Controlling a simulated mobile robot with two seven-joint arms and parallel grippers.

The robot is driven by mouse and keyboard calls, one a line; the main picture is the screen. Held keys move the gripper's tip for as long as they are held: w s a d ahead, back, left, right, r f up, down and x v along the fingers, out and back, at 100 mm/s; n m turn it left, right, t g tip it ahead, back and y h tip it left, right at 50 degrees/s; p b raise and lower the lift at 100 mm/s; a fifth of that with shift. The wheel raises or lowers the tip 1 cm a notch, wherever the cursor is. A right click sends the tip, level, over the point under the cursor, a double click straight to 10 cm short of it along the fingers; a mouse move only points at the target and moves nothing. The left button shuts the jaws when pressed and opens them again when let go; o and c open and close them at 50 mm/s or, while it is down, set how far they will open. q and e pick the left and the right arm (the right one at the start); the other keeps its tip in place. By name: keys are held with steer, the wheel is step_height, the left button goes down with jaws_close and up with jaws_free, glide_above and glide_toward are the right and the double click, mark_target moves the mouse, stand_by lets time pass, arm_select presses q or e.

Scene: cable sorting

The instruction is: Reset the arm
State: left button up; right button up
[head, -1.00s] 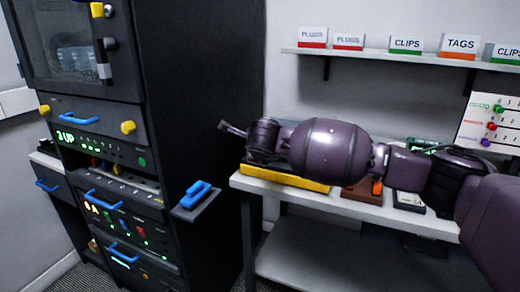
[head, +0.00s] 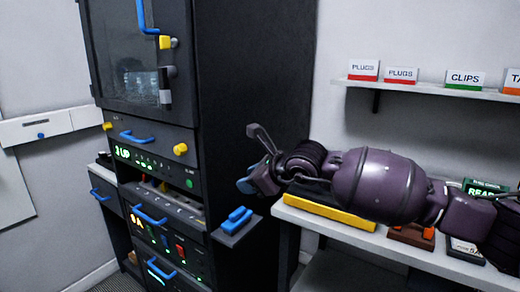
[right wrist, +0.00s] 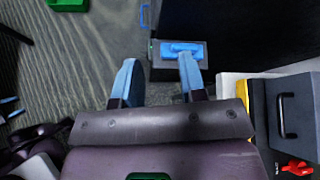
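My right arm reaches in from the right in the head view, over the white workbench (head: 350,233). My right gripper (head: 250,160) is at its left end, near the side of the black rack (head: 225,90). In the right wrist view the two blue fingers of my right gripper (right wrist: 158,75) stand apart with nothing between them. Beyond the right finger lies a blue object (right wrist: 182,48) on a small grey side shelf (right wrist: 198,68). The same blue object (head: 237,218) shows in the head view, below and left of the gripper. My left gripper is not in view.
The rack has blue handles (head: 140,137) and yellow knobs (head: 180,149). A yellow case (head: 330,211) lies on the workbench under my right arm. A wall shelf (head: 430,90) holds labelled boxes. A green object (right wrist: 68,4) lies on the open floor.

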steer(key=s+a+r+m+y+p, duration=0.1)
steer(key=s+a+r+m+y, duration=0.4)
steer(key=s+m+y, duration=0.45)
steer(key=s+d+f+m+t+h+p, duration=0.1)
steer(key=s+d+f+m+t+h, duration=0.35)
steer(key=d+f+m, duration=0.9)
steer(key=s+d+f+m+t+h+p, duration=0.2)
steer(key=d+f+m+t+h, duration=0.5)
steer(key=m, duration=1.1)
arm_select(q)
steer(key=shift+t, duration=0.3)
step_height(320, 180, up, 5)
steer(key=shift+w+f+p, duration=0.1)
steer(key=shift+p, duration=0.6)
arm_select(e)
steer(key=s+d+f+m+g+h, duration=0.2)
steer(key=s+d+f, duration=0.2)
steer(key=s, duration=0.5)
steer(key=s+d+f+m+g+h, duration=0.3)
steer(key=s+d+f, duration=0.2)
steer(key=s+f, duration=0.3)
steer(key=s+d+f+m+g+h, duration=0.2)
steer(key=s+f, duration=0.4)
steer(key=s, duration=0.4)
steer(key=shift+d+m+g, duration=0.4)
steer(key=shift+d+g, duration=0.15)
steer(key=shift+d, duration=0.7)
